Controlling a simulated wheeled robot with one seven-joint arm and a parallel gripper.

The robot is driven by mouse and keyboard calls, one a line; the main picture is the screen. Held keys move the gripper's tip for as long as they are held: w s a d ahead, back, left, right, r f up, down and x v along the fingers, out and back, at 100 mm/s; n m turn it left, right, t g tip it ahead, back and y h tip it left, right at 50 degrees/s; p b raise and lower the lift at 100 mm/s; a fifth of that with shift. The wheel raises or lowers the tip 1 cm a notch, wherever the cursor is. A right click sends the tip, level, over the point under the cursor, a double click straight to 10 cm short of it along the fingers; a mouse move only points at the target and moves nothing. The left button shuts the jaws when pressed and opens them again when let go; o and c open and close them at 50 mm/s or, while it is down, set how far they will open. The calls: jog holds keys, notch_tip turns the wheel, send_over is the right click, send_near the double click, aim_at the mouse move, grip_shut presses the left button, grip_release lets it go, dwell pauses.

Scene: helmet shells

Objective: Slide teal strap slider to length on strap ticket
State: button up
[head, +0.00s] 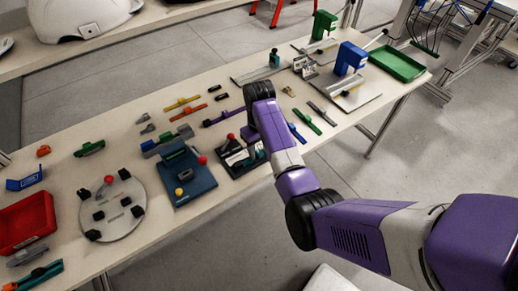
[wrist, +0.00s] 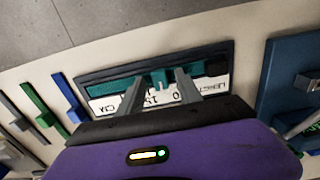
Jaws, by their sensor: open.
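The teal strap slider (wrist: 159,77) sits on a teal strap (wrist: 120,85) in a dark-framed board (wrist: 225,48) in the wrist view. A white strap ticket (wrist: 215,86) with printed numbers and letters lies along the strap. My gripper (wrist: 160,82) is open, with one finger on each side of the slider's upright tab. I cannot tell whether either finger touches it. In the head view the board (head: 236,165) is partly covered by my arm, and the gripper's fingers and slider cannot be made out.
A blue fixture (head: 185,178) stands close beside the board; it also shows in the wrist view (wrist: 288,82). Blue (head: 297,132) and green (head: 306,122) slim parts lie on the other side. A round grey plate (head: 112,208) and red tray (head: 27,222) are farther left.

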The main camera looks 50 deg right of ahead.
grip_shut()
jog(key=shift+w, duration=0.1)
dwell(1.3)
